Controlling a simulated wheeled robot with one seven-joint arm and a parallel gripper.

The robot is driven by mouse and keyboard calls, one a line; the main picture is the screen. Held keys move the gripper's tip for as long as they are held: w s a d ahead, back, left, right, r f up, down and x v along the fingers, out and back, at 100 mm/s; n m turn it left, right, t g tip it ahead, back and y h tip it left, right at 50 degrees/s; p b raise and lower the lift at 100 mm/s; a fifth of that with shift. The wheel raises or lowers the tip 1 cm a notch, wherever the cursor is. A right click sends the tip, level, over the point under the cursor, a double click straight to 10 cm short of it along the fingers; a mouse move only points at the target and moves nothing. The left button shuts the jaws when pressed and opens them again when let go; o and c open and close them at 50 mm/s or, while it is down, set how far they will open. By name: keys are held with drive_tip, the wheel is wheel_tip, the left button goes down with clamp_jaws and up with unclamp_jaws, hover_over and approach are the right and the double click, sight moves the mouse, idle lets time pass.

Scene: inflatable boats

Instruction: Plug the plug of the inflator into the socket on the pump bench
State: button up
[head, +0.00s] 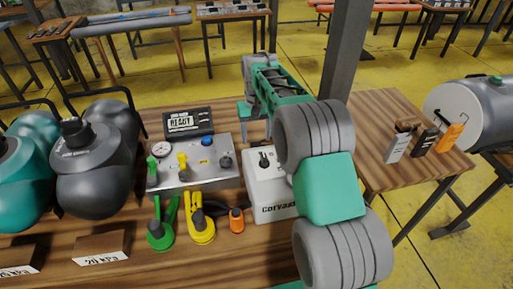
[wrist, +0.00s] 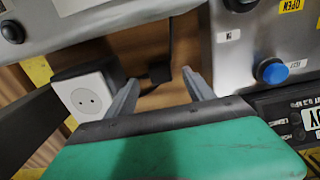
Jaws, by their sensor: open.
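My gripper (wrist: 159,77) is open, its two grey fingers apart in the wrist view. A small black piece on a cord, apparently the plug (wrist: 160,71), shows between the fingertips; I cannot tell its height relative to them. Its cord runs up the picture. The socket (wrist: 88,97), a white face with two holes on a black housing, is left of the fingers. The inflator (head: 268,188) is a white box with a dark knob in the head view, partly behind my arm. In the head view my fingertips, the plug and the socket are hidden or unclear.
A metal control panel (head: 190,165) stands left of the inflator, with a READY display (head: 188,122) behind it. Green (head: 160,225) and yellow (head: 202,222) tools stand in front. Grey and teal tanks are at left. A side table (head: 390,125) stands at right.

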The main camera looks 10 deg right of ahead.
sight(256, 144)
drive_tip(key=f, duration=0.5)
drive_tip(key=shift+w, duration=0.25)
drive_tip(key=shift+c, duration=0.4)
clamp_jaws()
wheel_tip(256, 144, up, 10)
drive_tip(key=shift+f, duration=0.1)
idle(0.6)
